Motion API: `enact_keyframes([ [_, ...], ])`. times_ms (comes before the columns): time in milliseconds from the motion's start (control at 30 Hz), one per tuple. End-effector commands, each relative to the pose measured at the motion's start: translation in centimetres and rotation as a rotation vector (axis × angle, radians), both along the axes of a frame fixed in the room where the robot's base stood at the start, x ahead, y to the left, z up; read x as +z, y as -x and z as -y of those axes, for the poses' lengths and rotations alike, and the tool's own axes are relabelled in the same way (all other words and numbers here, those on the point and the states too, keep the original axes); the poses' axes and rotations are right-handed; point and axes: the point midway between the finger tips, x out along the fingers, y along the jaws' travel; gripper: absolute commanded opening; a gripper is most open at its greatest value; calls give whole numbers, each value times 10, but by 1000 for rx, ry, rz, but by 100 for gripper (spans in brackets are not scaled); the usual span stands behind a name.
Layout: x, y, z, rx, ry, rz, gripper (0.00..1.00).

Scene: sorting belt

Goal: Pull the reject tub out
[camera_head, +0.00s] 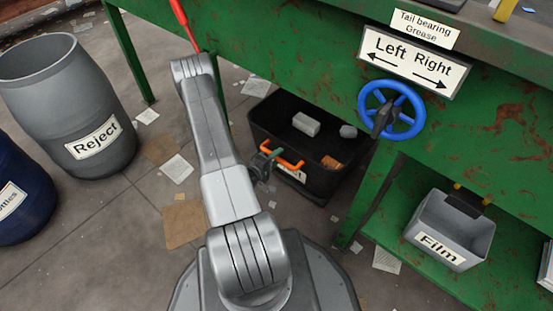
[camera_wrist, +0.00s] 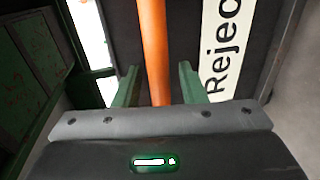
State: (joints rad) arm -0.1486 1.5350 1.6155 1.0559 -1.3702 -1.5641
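The reject tub (camera_head: 322,187) is a black open box on the floor under the green belt frame. It has an orange handle (camera_head: 283,158) on its near side and a white label, partly hidden in the head view. The wrist view shows the label (camera_wrist: 222,50) reading "Rejec", beside the orange handle (camera_wrist: 154,45). My gripper (camera_head: 270,158) is at the handle's left part. In the wrist view my gripper (camera_wrist: 158,82) is open, its green fingers on either side of the handle, with a clear gap on the right.
The tub holds a grey block (camera_head: 306,124) and a few other pieces. A green leg (camera_head: 368,205) stands right of the tub. A grey Reject barrel (camera_head: 75,105) stands at left. A blue handwheel (camera_head: 391,109) and a grey Film bin (camera_head: 449,232) are at right.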

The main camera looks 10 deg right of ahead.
Motion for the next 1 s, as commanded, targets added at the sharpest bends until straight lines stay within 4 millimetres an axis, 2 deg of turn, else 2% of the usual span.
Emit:
enact_keyframes([
  [300, 0, -2, 2, 1, 1, 1, 38],
  [367, 0, -2, 2, 1, 1, 1, 28],
  [500, 0, -2, 2, 1, 0, 0, 0],
  [800, 0, -1, -1, 1, 0, -1, 0],
  [1000, -1, 4, -19, 5, 0, -1, 0],
])
